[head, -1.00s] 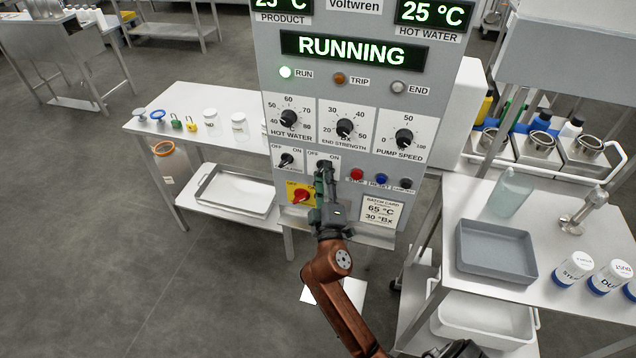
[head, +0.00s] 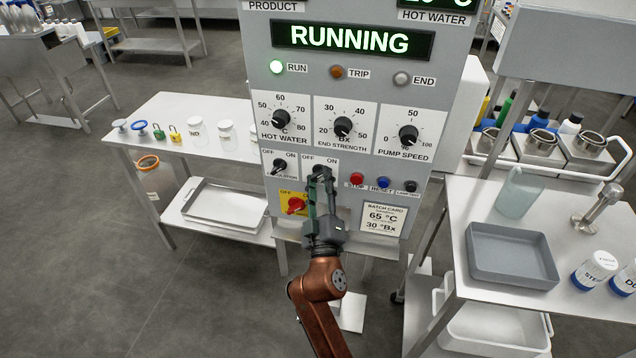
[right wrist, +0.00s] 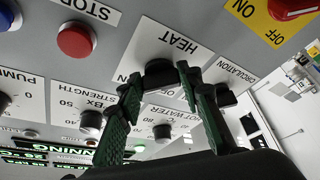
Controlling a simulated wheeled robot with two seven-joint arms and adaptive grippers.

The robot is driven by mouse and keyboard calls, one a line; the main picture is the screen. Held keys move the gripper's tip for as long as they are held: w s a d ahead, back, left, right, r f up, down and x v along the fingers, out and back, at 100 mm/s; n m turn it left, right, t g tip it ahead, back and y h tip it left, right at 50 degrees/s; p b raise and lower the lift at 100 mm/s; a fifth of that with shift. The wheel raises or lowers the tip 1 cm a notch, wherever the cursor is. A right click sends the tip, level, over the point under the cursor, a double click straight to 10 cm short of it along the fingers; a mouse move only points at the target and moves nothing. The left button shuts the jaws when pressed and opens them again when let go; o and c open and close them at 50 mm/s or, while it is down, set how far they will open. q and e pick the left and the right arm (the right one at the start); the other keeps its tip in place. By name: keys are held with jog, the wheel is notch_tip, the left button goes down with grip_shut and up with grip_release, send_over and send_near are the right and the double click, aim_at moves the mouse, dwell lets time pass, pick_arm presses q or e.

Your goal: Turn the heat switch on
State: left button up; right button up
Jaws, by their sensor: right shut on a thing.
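The heat switch is a black rotary knob (right wrist: 159,70) on a white plate marked HEAT, seen upside down in the right wrist view. In the head view its OFF/ON plate (head: 318,162) shows above my fingers, which mostly cover the knob. My right gripper (head: 319,178) reaches up to the panel from below. In the right wrist view the green fingers (right wrist: 160,88) are shut on the heat switch, one at each side of the knob. Which way the knob points is hard to tell. My left gripper is not in view.
The circulation switch (head: 280,165) is close on the left, with a red knob on a yellow plate (head: 295,205) below it. The red stop button (head: 356,179) is close on the right. The display (head: 350,39) reads RUNNING and the green RUN lamp (head: 277,67) is lit.

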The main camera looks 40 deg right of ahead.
jog(key=o, duration=1.2)
jog(key=shift+c, duration=0.2)
notch_tip(320, 180, up, 9)
jog(key=shift+s+r, duration=0.1)
jog(key=shift+s, duration=0.05)
jog(key=shift+r, duration=0.45)
jog(key=shift+f, duration=0.1)
